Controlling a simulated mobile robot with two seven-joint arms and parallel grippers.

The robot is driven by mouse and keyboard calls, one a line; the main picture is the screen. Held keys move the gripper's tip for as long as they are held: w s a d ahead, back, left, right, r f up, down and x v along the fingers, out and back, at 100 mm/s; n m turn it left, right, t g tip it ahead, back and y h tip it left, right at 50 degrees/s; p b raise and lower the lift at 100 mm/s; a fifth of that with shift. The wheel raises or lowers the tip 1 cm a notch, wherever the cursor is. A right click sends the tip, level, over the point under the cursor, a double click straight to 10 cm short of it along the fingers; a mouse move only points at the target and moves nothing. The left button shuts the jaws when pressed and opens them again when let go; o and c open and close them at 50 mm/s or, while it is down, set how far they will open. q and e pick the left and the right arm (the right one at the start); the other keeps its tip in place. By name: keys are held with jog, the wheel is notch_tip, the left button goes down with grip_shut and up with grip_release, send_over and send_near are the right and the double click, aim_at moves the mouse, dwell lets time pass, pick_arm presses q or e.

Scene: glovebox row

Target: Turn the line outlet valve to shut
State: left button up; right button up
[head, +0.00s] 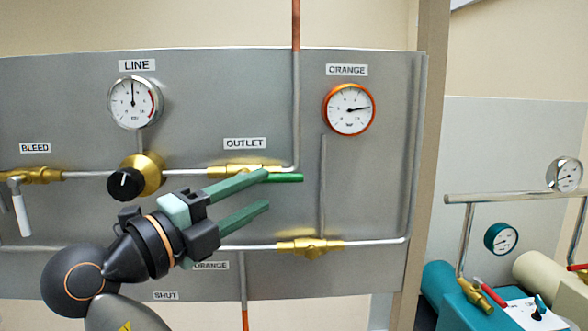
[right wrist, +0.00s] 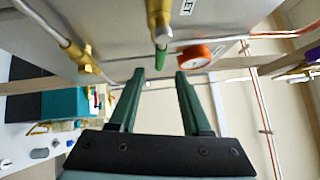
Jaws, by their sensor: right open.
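The line outlet valve (head: 234,170) is a brass body on the upper pipe under the OUTLET label (head: 245,143). Its green lever (head: 287,178) points right, roughly along the pipe; part of it is hidden behind my upper finger. My right gripper (head: 266,191) is open and empty in front of the valve. In the right wrist view, the lever (right wrist: 161,58) appears end-on, just beyond the fingertips (right wrist: 160,75) and between their lines. I cannot tell whether a finger touches it. My left gripper is not in view.
A black-knobbed regulator (head: 125,184) sits left of the valve, under the LINE gauge (head: 135,102). The bleed valve's white lever (head: 20,210) hangs at far left. The orange gauge (head: 349,109) is upper right; a lower pipe carries a brass fitting (head: 310,246). Teal equipment (head: 445,292) stands right.

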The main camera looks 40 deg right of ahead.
aim_at(292, 174)
jog(key=p+x, duration=0.2)
jog(key=x, duration=0.7)
jog(key=shift+d+r, duration=0.1)
jog(key=shift+d, duration=0.15)
jog(key=shift+w+d, duration=0.2)
jog(key=shift+d, duration=0.3)
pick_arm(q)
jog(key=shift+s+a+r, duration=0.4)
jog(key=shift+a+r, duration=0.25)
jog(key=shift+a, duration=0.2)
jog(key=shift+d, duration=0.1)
pick_arm(e)
grip_shut()
